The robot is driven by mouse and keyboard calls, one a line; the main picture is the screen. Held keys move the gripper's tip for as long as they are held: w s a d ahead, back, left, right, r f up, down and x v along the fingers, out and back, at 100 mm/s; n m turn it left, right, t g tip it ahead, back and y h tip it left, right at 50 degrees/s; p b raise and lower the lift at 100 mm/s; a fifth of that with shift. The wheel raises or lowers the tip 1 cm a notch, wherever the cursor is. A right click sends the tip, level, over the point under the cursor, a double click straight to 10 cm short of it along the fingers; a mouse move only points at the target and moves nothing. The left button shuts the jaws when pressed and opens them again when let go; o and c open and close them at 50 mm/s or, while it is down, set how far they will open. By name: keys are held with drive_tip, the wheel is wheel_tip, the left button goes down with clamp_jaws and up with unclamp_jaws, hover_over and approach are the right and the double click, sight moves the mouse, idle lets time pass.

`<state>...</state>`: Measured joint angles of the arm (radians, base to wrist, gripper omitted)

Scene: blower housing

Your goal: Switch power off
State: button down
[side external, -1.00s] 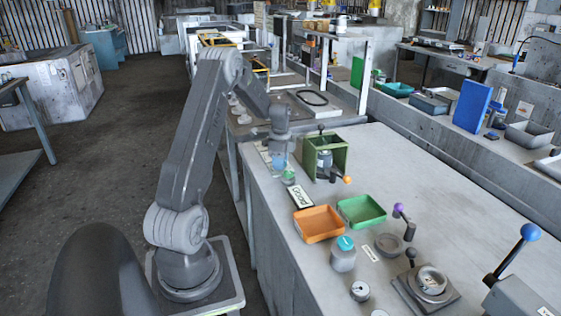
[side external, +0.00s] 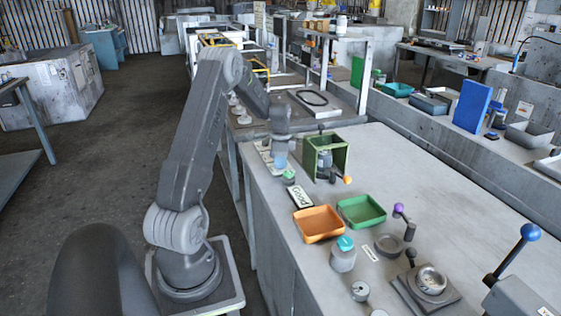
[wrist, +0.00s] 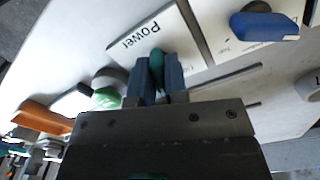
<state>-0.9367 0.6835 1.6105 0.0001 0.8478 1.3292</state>
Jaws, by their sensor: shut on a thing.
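In the wrist view a white panel marked Power (wrist: 138,40) carries a small teal switch lever (wrist: 157,56). My gripper (wrist: 160,75) is over this panel, with its two blue fingers shut on the lever, one on each side. The fingers hide the lever's lower part and base, so I cannot read its position.
A blue knob (wrist: 265,25) sits on the neighbouring panel. A green open-sided box (side external: 340,145) stands right of my gripper. Orange (side external: 319,235) and green (side external: 361,220) trays lie nearer.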

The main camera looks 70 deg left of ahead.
drive_tip(key=shift+n, duration=1.2)
drive_tip(key=n, duration=0.3)
drive_tip(key=shift+n, duration=0.9)
drive_tip(key=n, duration=0.4)
drive_tip(key=c, duration=1.2)
unclamp_jaws()
drive_tip(key=shift+c, duration=0.2)
drive_tip(key=shift+r, duration=3.05)
